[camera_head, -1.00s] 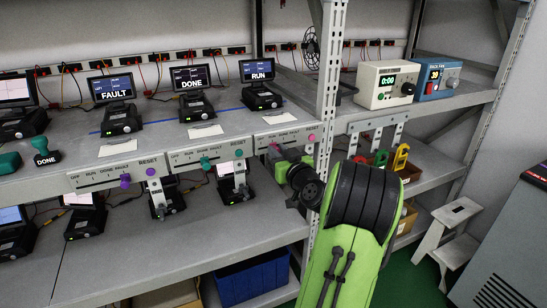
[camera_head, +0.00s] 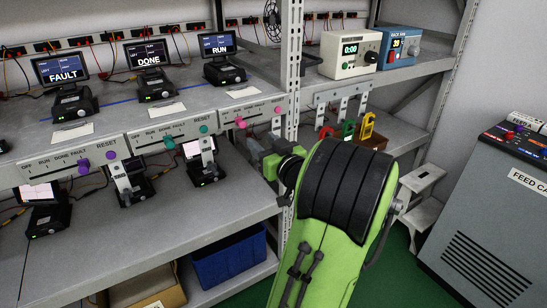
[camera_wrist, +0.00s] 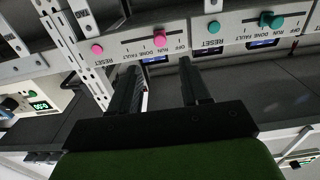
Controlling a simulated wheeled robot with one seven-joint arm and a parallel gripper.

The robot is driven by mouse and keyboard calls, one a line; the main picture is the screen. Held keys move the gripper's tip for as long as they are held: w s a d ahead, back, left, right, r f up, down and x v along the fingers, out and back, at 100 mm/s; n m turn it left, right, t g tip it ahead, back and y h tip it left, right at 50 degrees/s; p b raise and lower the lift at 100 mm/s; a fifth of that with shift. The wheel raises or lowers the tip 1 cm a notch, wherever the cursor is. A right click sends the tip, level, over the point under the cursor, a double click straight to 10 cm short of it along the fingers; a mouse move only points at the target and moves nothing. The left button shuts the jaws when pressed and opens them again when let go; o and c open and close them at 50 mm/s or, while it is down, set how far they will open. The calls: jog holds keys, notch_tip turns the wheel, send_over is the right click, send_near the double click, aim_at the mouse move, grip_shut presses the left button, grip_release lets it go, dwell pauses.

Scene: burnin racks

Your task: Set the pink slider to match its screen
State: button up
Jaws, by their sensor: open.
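The pink slider knob (camera_head: 240,122) sits on the right-hand control panel on the shelf edge; it also shows in the wrist view (camera_wrist: 160,39). It appears near the RUN mark, left of DONE and FAULT in the head view. The screen above this panel (camera_head: 218,44) reads RUN. A pink reset button (camera_head: 278,109) is at the panel's right end. My gripper (camera_wrist: 160,70) is open and empty. Its two fingers point at the panel, with the pink knob beyond the gap between them and apart from it. My arm hides part of the gripper in the head view.
Teal (camera_head: 169,142) and purple (camera_head: 83,166) sliders sit on panels to the left, under DONE and FAULT screens. A rack post (camera_head: 292,70) stands just right of the pink panel. Colored clips (camera_head: 367,126) hang farther right. A blue bin (camera_head: 228,258) is below.

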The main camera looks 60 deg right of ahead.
jog(key=v, duration=0.5)
jog(key=shift+s+a+b, duration=0.15)
jog(key=shift+s+b, duration=0.05)
jog(key=shift+b, duration=0.15)
